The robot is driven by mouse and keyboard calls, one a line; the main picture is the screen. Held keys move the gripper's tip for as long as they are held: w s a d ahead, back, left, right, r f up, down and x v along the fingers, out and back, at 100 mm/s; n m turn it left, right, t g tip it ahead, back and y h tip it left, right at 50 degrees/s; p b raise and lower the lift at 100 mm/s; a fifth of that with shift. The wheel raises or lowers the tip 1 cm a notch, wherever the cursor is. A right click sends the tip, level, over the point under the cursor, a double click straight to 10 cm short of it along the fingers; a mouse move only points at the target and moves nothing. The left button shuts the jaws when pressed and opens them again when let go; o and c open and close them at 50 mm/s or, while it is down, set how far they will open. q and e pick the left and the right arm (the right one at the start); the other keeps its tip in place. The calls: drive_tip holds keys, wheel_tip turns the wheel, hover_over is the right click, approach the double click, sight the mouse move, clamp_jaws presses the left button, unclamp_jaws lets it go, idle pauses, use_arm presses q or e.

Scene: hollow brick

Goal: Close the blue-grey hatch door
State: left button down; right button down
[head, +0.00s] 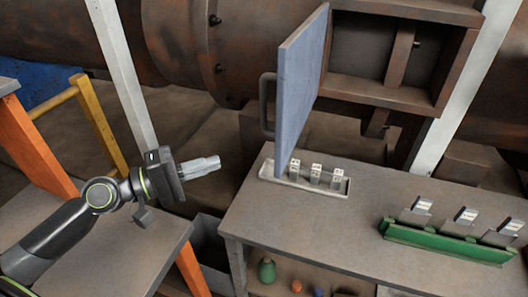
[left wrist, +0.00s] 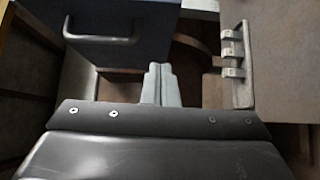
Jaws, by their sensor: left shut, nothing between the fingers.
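The blue-grey hatch door (head: 302,85) stands swung open, edge toward me, at the left side of a rusty box-like frame (head: 385,50). A dark bar handle (head: 266,103) is on the door's left face. My left gripper (head: 216,161) is shut and empty, to the left of the door and lower than its handle, apart from both. In the left wrist view the door (left wrist: 160,20) fills the upper left, with its handle (left wrist: 98,38) showing, and the shut fingers (left wrist: 162,83) point toward the space below it. My right gripper is not in view.
A grey table (head: 330,225) stands below the door, with a pale tray (head: 335,190) of several metal blocks and a green rack (head: 445,243) on it. A white post (head: 124,75) and a yellow rail (head: 98,130) stand at left. Small round items lie under the table.

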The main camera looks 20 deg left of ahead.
use_arm(q)
drive_tip(key=s+d+p+x, duration=0.1)
drive_tip(key=p+x, duration=0.4)
drive_tip(key=x, duration=0.6)
drive_tip(key=shift+d+f+p, duration=0.2)
drive_tip(key=shift+d+p, duration=0.2)
drive_tip(key=shift+d, duration=0.05)
idle(0.4)
